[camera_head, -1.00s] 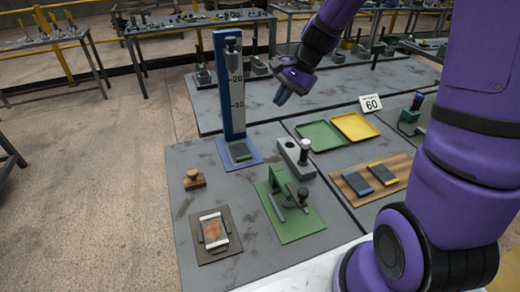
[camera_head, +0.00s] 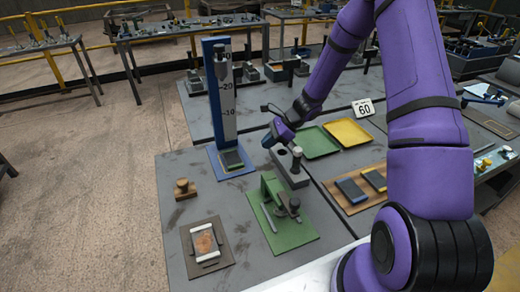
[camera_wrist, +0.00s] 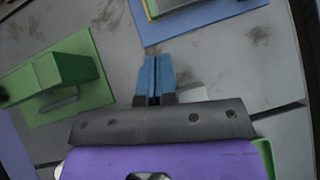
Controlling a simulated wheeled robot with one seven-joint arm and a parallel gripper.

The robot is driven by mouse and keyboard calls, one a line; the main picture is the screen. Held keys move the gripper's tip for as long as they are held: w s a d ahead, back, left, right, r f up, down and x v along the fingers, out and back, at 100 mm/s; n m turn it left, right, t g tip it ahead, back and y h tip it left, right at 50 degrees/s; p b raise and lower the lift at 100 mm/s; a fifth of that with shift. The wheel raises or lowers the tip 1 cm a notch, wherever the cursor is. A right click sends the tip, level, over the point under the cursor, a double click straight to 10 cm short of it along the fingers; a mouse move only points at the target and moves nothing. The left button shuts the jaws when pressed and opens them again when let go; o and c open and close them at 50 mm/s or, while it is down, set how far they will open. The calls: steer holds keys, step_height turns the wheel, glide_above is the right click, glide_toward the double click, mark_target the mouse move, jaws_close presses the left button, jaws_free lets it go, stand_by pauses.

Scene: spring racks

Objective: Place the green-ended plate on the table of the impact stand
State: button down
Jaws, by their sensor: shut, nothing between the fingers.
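The impact stand (camera_head: 212,106) is a tall blue post with a white height scale, a grey weight (camera_head: 222,68) high on it and a blue base. A dark plate with a green end (camera_head: 231,159) lies flat at the foot of the post, over the stand's base. My gripper (camera_head: 267,140) is to the right of the stand, low near the grey block. In the wrist view its blue fingers (camera_wrist: 153,80) are together with nothing between them. The stand's blue base (camera_wrist: 205,22) is at the top of that view, apart from the fingertips.
A grey block with a hole and a white-topped plug (camera_head: 291,170) stands beneath my gripper. A green clamp fixture (camera_head: 283,226) is in front. Green (camera_head: 316,142) and yellow (camera_head: 347,132) trays lie behind right. A wooden board (camera_head: 344,198) holds blue-ended and yellow-ended plates.

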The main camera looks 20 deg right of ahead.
mark_target(241, 163)
steer(key=x, duration=0.9)
steer(key=shift+w+a, duration=0.15)
steer(key=shift+a, duration=0.85)
